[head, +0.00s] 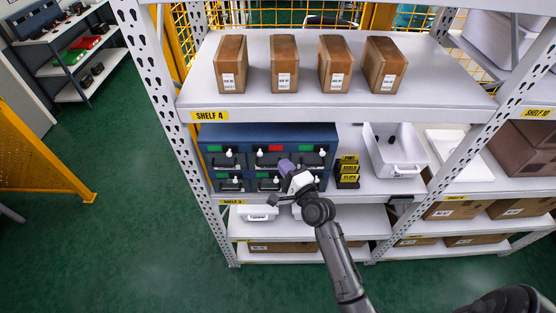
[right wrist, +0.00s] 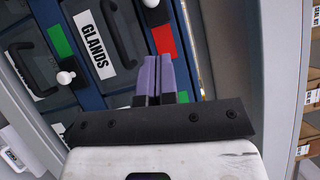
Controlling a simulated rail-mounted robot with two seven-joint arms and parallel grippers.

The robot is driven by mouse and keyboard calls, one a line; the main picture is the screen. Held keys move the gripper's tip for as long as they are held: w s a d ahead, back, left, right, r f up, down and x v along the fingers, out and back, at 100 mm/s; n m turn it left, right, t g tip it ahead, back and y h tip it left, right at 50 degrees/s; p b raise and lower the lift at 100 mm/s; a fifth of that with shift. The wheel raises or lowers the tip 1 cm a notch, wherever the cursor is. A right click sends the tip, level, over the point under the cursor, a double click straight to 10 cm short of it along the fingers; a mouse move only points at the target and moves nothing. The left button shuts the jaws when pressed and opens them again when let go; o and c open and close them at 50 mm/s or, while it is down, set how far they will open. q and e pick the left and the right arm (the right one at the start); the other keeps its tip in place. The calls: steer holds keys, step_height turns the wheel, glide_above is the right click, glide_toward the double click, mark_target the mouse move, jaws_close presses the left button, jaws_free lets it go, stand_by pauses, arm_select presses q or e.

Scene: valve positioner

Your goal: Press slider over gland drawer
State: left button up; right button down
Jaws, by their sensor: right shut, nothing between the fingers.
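A blue drawer cabinet (head: 330,130) stands on the middle shelf. The gland drawer, with its white GLANDS label (right wrist: 97,45) and dark handle (right wrist: 125,32), shows in the right wrist view. Above it a red marking (right wrist: 165,41) is exposed, with a white slider knob (right wrist: 150,3) at one end. The red marking also shows in the head view (head: 275,148), in the upper middle. My right gripper (head: 284,163) is shut and empty, its purple fingers (right wrist: 156,62) just in front of the cabinet by the red marking. I cannot tell whether they touch. My left gripper is out of view.
Other drawers show green markings (head: 215,148). Several brown boxes (head: 230,65) sit on the shelf above. A shelf post (head: 180,110) rises at the left.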

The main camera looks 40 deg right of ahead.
steer(key=s+a+f+b, duration=0.1)
steer(key=s+a, duration=0.1)
steer(key=s, duration=0.6)
stand_by(0.5)
steer(key=s+a+f+n+g+y, duration=0.5)
steer(key=a+f+n+g, duration=0.4)
steer(key=n, duration=0.9)
steer(key=s+a+f+n+g+h, duration=0.1)
steer(key=s+a+f+n+g, duration=0.15)
steer(key=s, duration=0.65)
steer(key=s+a+f+n+g+h, duration=0.1)
steer(key=s+f+n+g, duration=0.2)
steer(key=s, duration=0.6)
step_height(320, 180, up, 17)
steer(key=p, duration=1.6)
steer(key=shift+s+a+r+g, duration=0.15)
steer(key=shift+a+g, duration=0.1)
steer(key=shift+g, duration=0.2)
